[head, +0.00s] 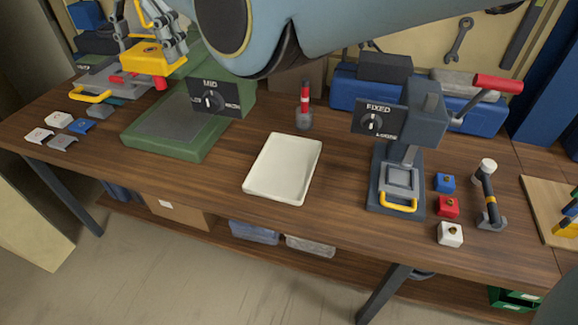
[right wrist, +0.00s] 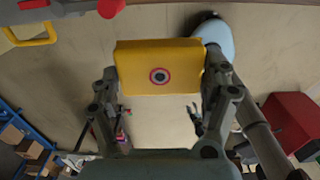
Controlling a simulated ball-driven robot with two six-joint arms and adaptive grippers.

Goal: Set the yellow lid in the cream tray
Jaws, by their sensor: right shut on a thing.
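The yellow lid (head: 148,62) is held up at the upper left of the head view, above the bench. My right gripper (head: 168,38) is shut on it. In the right wrist view the yellow lid (right wrist: 140,62) sits between the two fingers and shows a round red, white and dark mark. The cream tray (head: 283,168) lies flat and empty in the middle of the bench, well to the right of the lid. I cannot make out my left gripper in the head view.
A green press marked MID (head: 165,138) stands between lid and tray. A dark press marked FIXED (head: 400,150) stands right of the tray. A red-topped indicator (head: 305,105) is behind it. Small white, blue and grey pieces (head: 60,120) lie at left; red, blue and white blocks (head: 448,207) at right.

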